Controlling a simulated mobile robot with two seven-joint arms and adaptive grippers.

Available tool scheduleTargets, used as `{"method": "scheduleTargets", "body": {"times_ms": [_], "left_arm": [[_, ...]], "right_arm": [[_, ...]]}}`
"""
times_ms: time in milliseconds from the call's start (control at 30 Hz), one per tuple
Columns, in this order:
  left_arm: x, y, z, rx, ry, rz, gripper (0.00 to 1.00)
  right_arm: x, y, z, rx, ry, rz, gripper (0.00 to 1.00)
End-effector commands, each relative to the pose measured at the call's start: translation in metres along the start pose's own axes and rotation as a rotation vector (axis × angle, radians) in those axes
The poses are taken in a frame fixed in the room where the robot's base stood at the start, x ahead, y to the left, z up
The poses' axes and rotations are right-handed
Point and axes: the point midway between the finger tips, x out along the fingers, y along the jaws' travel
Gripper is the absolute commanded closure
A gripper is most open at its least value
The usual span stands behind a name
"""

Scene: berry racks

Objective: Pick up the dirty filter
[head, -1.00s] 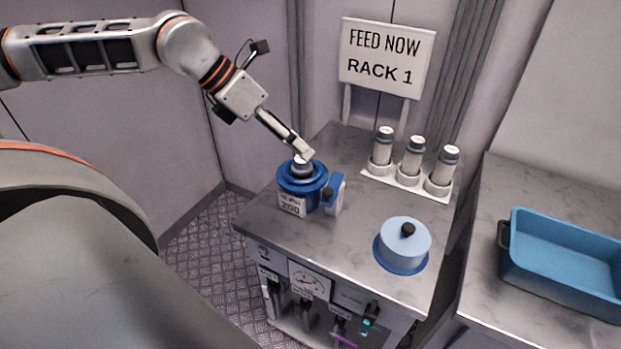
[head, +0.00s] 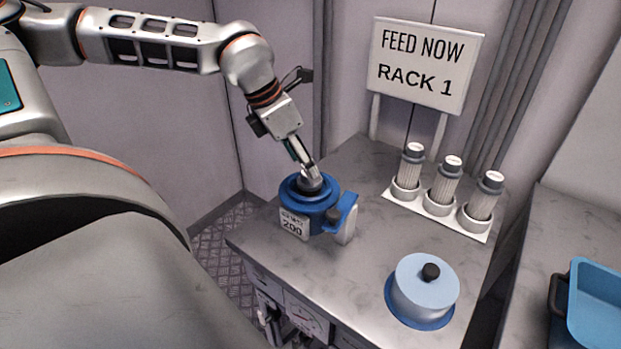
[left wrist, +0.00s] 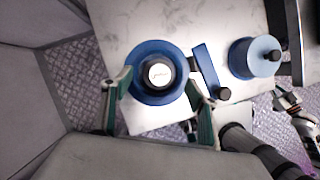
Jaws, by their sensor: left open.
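The blue filter housing (head: 296,218), labelled 200, stands on the bench with its top open. The dirty filter (head: 312,184) sits inside it. Only its dark grey cap shows, and the left wrist view shows that cap with a round white label (left wrist: 159,73). The filter's body is hidden in the housing. My left gripper (head: 309,172) is over the cap. In the left wrist view its two fingers (left wrist: 158,90) stand apart, one on each side of the housing's opening.
A light blue lid (head: 425,285) with a black knob lies on the bench. Several pale filters (head: 445,182) stand in a white rack (head: 390,196) behind. A sign (head: 426,68) reads FEED NOW RACK 1. A blue tray (head: 597,300) is on the right counter.

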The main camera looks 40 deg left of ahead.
Motion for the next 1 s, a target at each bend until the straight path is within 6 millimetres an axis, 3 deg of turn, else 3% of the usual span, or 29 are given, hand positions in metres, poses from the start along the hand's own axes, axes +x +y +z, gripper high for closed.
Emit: {"method": "scheduleTargets", "body": {"times_ms": [300,633,833,867,1000], "left_arm": [[0.036,0.001,0.0,-0.001,0.004,-0.002,0.41],[0.038,0.001,0.001,0.0,0.0,-0.001,0.41],[0.039,0.001,0.001,0.0,0.001,-0.001,0.93],[0.039,0.001,0.001,0.0,0.001,-0.001,0.97],[0.038,0.001,0.001,0.0,0.0,-0.001,0.97]], "right_arm": [[0.008,0.004,0.004,-0.01,0.001,0.008,1.0],[0.008,0.005,-0.001,-0.012,0.009,0.01,1.0],[0.006,0.003,0.002,-0.01,0.003,0.006,1.0],[0.006,0.002,0.003,-0.01,0.002,0.005,1.0],[0.005,0.0,0.006,-0.008,-0.003,0.002,1.0]]}}
